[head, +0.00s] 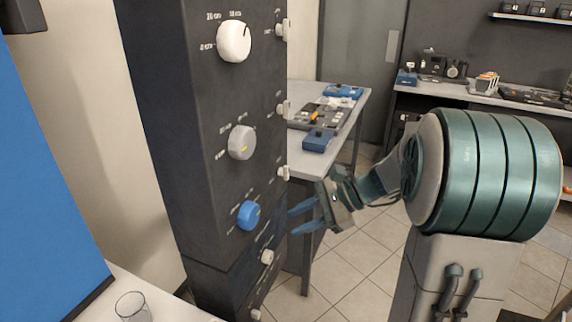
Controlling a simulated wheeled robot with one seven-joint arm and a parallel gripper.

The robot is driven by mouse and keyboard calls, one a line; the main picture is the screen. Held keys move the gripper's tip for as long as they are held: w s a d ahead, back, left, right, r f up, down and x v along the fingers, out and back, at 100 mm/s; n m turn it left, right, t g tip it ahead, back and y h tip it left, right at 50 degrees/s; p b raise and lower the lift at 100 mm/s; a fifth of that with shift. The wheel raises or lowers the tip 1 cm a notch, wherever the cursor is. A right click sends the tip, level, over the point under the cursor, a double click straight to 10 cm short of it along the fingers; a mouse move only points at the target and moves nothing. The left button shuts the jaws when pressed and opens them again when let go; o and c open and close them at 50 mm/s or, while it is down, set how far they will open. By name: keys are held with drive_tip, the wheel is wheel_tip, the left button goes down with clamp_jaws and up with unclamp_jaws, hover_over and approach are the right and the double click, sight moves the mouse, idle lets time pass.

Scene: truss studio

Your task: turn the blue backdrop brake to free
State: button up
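The blue backdrop brake looks to be the round blue knob (249,215) low on the front of a dark grey column (205,190). Its small printed labels are too small to read, so I cannot tell which setting it is at. My gripper (290,220) is just to the right of the blue knob, with its two blue fingers apart and pointing left toward the column. Nothing shows between the fingers, and they appear apart from the knob.
A white knob (234,41) and a grey knob (242,142) sit above the blue one. Small white knobs (267,257) lie below and along the right side. A blue backdrop (45,170) and a glass (132,306) are at left. A table (345,125) stands behind my gripper.

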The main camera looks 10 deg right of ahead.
drive_tip(key=w+d+m+t+y, duration=0.2)
drive_tip(key=w+d+m+t, duration=0.15)
drive_tip(key=w+d, duration=0.2)
drive_tip(key=m+t+y, duration=0.2)
drive_tip(key=m+t, duration=0.2)
drive_tip(key=m, duration=0.2)
approach(284, 172)
drive_tip(key=r+p+x, duration=0.1)
drive_tip(key=p+x, duration=0.1)
drive_tip(key=x, duration=0.6)
drive_tip(key=shift+w+d+r, duration=0.15)
drive_tip(key=shift+w, duration=0.05)
drive_tip(key=shift+n, duration=0.25)
drive_tip(key=shift+c, duration=0.3)
clamp_jaws()
